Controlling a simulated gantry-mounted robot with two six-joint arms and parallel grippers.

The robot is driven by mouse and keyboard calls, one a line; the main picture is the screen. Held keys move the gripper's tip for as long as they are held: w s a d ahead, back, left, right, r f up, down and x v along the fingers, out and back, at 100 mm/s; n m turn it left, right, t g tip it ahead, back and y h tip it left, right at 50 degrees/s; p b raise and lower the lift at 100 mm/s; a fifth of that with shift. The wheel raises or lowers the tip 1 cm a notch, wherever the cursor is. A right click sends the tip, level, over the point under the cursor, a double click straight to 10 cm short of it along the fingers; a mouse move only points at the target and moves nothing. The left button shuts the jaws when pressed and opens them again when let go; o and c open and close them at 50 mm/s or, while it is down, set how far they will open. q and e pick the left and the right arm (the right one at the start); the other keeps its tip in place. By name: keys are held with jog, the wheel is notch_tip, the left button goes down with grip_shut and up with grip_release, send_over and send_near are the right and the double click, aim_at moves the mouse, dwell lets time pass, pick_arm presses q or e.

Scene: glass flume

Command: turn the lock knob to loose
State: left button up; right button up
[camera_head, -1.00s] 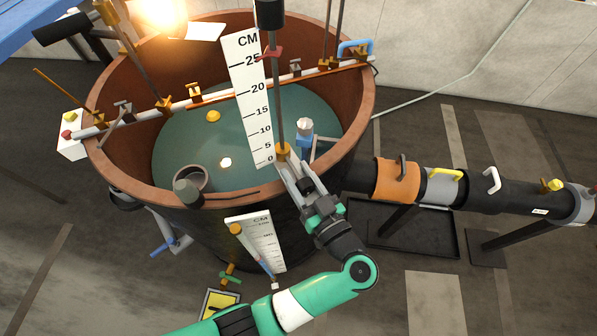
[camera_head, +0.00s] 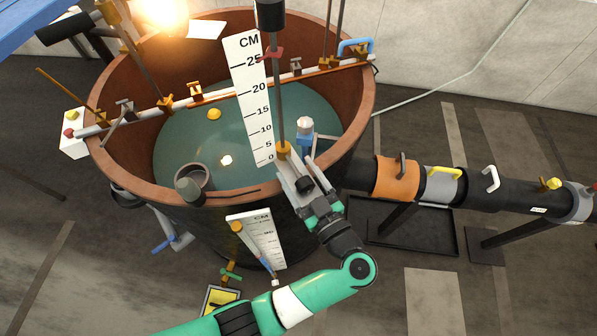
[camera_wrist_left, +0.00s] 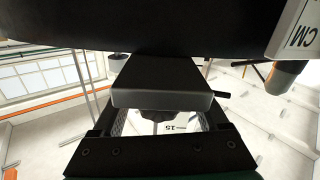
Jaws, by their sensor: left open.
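My left gripper (camera_head: 296,166) is open over the near right rim of the brown tank. Its jaws are beside the foot of the upright gauge rod (camera_head: 278,110), close to a brass-coloured fitting (camera_head: 283,150). I cannot tell whether they touch it. I cannot tell for sure which part is the lock knob. In the left wrist view, a dark block (camera_wrist_left: 165,80) fills the middle, with a small dark round part (camera_wrist_left: 156,115) under it between the jaws. My right gripper is not in view.
A white CM scale (camera_head: 247,95) stands behind the rod. A second scale board (camera_head: 262,240) is on the tank's outside. The tank rim (camera_head: 130,190) curves around the water. A pipe with an orange collar (camera_head: 397,178) leaves the tank at right.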

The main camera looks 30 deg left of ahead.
pick_arm(q)
jog(key=v, duration=1.1)
jog(key=shift+d, duration=0.3)
jog(key=shift+s, duration=0.15)
